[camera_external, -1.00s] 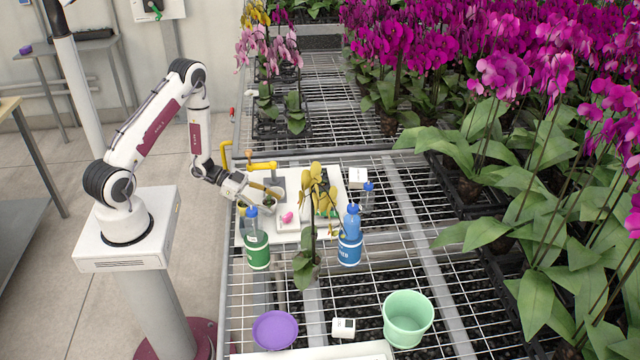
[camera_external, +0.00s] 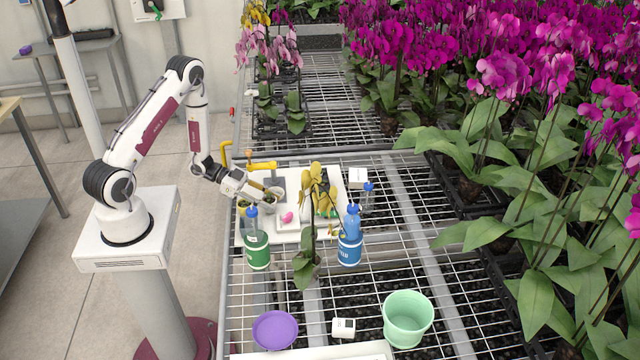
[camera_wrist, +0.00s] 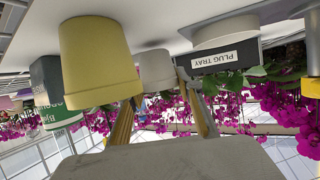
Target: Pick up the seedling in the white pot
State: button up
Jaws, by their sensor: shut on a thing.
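In the wrist view, which looks upside down, a small white pot (camera_wrist: 157,68) sits between the two fingers of my gripper (camera_wrist: 156,88), which is shut on it. In the external view my gripper (camera_external: 272,193) is low over the left part of the white work surface, and the held pot is too small and covered to make out well.
A purple saucer (camera_external: 275,330) and mint pot (camera_external: 407,318) are nearer the camera.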

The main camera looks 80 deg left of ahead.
aim_at(267, 202)
jog(key=shift+r, duration=4.5)
